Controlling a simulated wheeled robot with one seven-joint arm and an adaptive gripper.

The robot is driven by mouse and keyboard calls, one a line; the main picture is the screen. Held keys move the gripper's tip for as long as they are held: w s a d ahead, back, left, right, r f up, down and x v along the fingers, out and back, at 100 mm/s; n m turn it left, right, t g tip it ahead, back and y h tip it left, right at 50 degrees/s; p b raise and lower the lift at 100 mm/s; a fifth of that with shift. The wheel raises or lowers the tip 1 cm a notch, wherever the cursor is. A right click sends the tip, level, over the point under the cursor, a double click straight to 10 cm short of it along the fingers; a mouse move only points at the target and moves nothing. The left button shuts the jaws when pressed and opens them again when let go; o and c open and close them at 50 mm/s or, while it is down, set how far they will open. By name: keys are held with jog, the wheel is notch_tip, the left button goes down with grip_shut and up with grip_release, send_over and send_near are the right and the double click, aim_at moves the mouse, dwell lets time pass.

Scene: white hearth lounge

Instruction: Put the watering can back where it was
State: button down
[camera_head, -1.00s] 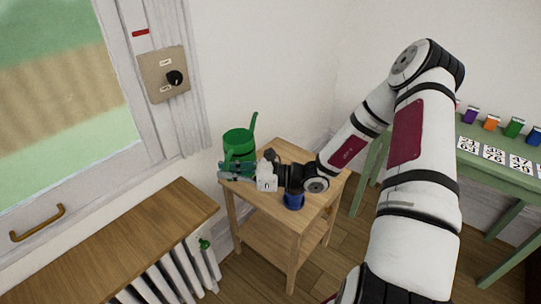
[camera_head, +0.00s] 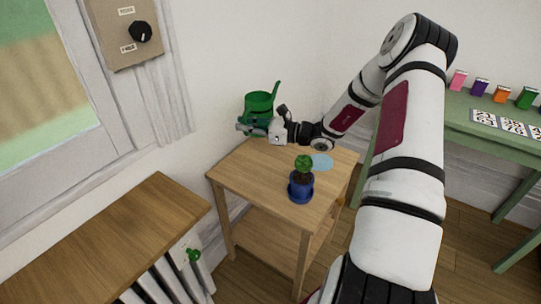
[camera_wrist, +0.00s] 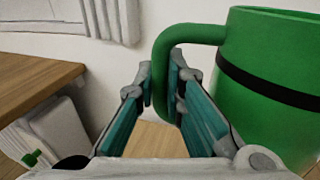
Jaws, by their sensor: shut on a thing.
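The green watering can (camera_head: 259,103) is upright at the back of the small wooden side table (camera_head: 240,177), near the wall corner. Its lower part is hidden behind my gripper (camera_head: 243,127), so I cannot tell whether its base touches the table. In the wrist view, the can body (camera_wrist: 265,85) with its dark band fills the right side. My gripper (camera_wrist: 160,85) is shut on the can's handle (camera_wrist: 190,33), which passes down between the teal fingers. A flat light-blue disc (camera_head: 322,162) lies on the table, right of the can.
A blue pot with a small plant (camera_head: 301,183) stands on the table's front part. A wooden shelf over a radiator (camera_head: 110,235) is at lower left. A green table (camera_head: 480,130) with cards and small boxes is at right. The side table's left part is clear.

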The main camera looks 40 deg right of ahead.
jog(key=shift+m+t+h, duration=0.6)
jog(key=shift+h, duration=0.1)
jog(key=w+d+f+b, duration=0.1)
jog(key=d, duration=0.1)
jog(key=w+d+b, duration=0.1)
jog(key=d+b, duration=0.1)
jog(key=d+f+b, duration=0.1)
jog(key=d+b, duration=0.1)
jog(key=d, duration=0.1)
jog(key=shift+w+f, duration=0.35)
jog(key=shift+w, duration=0.05)
jog(key=shift+f+b, duration=1.65)
jog(key=shift+f, duration=3.15)
jog(key=shift+f, duration=0.1)
jog(key=c, duration=1.7)
grip_release()
jog(key=shift+f, duration=0.1)
jog(key=p+v, duration=0.2)
jog(key=v, duration=1)
jog(key=shift+s, duration=0.1)
